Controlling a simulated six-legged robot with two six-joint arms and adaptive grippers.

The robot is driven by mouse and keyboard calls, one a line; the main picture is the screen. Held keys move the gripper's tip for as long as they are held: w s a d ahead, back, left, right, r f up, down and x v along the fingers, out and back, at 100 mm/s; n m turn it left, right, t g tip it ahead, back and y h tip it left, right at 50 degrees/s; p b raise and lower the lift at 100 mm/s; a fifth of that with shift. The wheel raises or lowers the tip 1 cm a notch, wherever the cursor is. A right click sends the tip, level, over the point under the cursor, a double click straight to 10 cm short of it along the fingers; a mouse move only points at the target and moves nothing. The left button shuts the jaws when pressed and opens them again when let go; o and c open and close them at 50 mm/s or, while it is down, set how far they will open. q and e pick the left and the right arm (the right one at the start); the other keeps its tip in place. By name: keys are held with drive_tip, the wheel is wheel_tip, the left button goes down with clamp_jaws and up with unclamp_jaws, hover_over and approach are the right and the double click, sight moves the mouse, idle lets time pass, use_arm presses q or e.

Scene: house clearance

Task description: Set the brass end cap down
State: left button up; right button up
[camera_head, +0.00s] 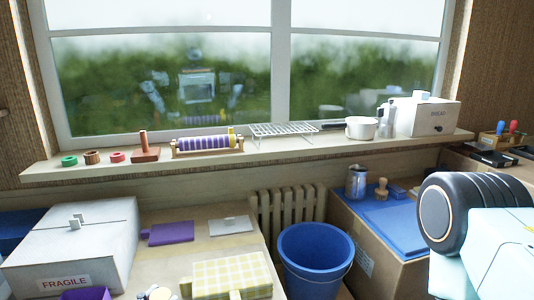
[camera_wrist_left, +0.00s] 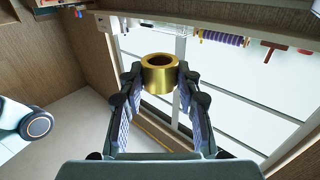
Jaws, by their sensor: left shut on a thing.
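The brass end cap (camera_wrist_left: 158,82) is a short, thick gold ring with a wide round opening. It shows in the left wrist view, between the fingertips of my left gripper (camera_wrist_left: 160,78). The gripper is shut on its two sides and holds it in the air, clear of any surface. Neither the cap nor my left gripper shows in the head view. On the window sill (camera_head: 270,154) a purple striped roller (camera_head: 203,145) lies in a wooden stand, with a yellow part at its right end. My right gripper is in neither view.
Small rings, a wooden block with a peg (camera_head: 145,154), a wire rack (camera_head: 283,131), a white pot (camera_head: 361,128) and a bread box (camera_head: 428,117) stand along the sill. Below are a white FRAGILE box (camera_head: 80,240), a blue bucket (camera_head: 316,262) and a cardboard box (camera_head: 375,255).

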use_arm(q)
drive_tip(key=s+d+r+m+g+h, duration=0.1)
drive_tip(key=d+r+m+g+h, duration=0.3)
drive_tip(key=d, duration=0.3)
drive_tip(key=d+r+m+g+h, duration=0.2)
drive_tip(key=d+m+g+h, duration=0.2)
drive_tip(key=d+g+h, duration=0.15)
wheel_tip(320, 180, down, 5)
drive_tip(key=w+d+m+g, duration=0.2)
drive_tip(key=m+g, duration=0.7)
drive_tip(key=g, duration=0.5)
drive_tip(key=shift+w+f+y, duration=0.2)
drive_tip(key=shift+w+y, duration=0.25)
